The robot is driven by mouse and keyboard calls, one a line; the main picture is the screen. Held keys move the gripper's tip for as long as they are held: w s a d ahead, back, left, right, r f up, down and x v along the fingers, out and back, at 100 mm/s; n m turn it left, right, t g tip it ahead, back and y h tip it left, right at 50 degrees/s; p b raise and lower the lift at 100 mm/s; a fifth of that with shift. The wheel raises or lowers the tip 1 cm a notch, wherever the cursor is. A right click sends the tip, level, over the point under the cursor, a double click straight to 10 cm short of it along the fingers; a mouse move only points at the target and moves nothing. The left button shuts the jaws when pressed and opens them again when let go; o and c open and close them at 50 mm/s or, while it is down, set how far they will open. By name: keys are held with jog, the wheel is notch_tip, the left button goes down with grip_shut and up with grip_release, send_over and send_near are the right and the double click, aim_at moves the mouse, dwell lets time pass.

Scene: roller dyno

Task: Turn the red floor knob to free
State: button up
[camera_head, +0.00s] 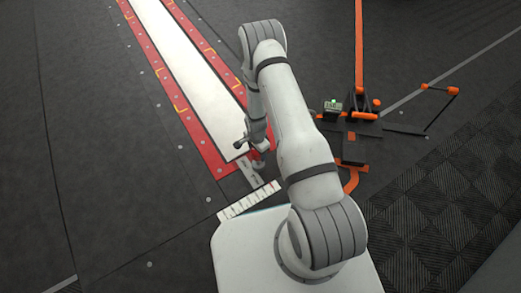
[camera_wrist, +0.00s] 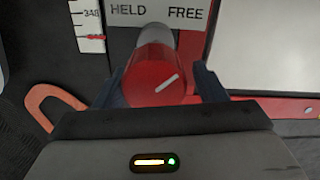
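The red floor knob (camera_wrist: 160,80) is in the middle of the wrist view, on a grey shaft. Its white line slants to the upper right, toward the word FREE. The grey label plate (camera_wrist: 185,30) behind it reads HELD at left and FREE at right. My gripper (camera_wrist: 158,88) has one dark finger on each side of the knob, with no clear gap, so it looks shut on it. In the head view my gripper (camera_head: 257,150) is low at the near end of the red-edged strip. There the knob is mostly hidden by my wrist.
The long white strip with a red border (camera_head: 185,60) runs to the upper left. A black stand with orange parts (camera_head: 357,130) is right of my arm, with a thin rod reaching right. A white scale (camera_head: 248,201) lies near my base. Floor at left is clear.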

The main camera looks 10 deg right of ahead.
jog(key=o, duration=0.3)
jog(key=shift+o, duration=0.2)
notch_tip(320, 180, up, 8)
jog(key=p, duration=0.3)
jog(key=shift+d, duration=0.1)
dwell(0.3)
notch_tip(320, 180, up, 42)
jog(key=n+t+p, duration=0.1)
jog(key=n+p, duration=0.4)
jog(key=p, duration=0.9)
jog(key=s+r+n+p, duration=0.2)
jog(key=s+r+p, duration=0.3)
jog(key=r, duration=0.7)
jog(key=s+d+r+n+t+p, duration=0.1)
jog(key=s+r+n+p, duration=0.2)
jog(key=s+r+p, duration=0.3)
jog(key=s+r+n+p, duration=0.2)
jog(key=s+r+p, duration=0.4)
jog(key=s+r, duration=0.5)
notch_tip(320, 180, up, 8)
jog(key=shift+d+r+n, duration=0.1)
jog(key=shift+d+n, duration=0.05)
jog(key=shift+n, duration=0.25)
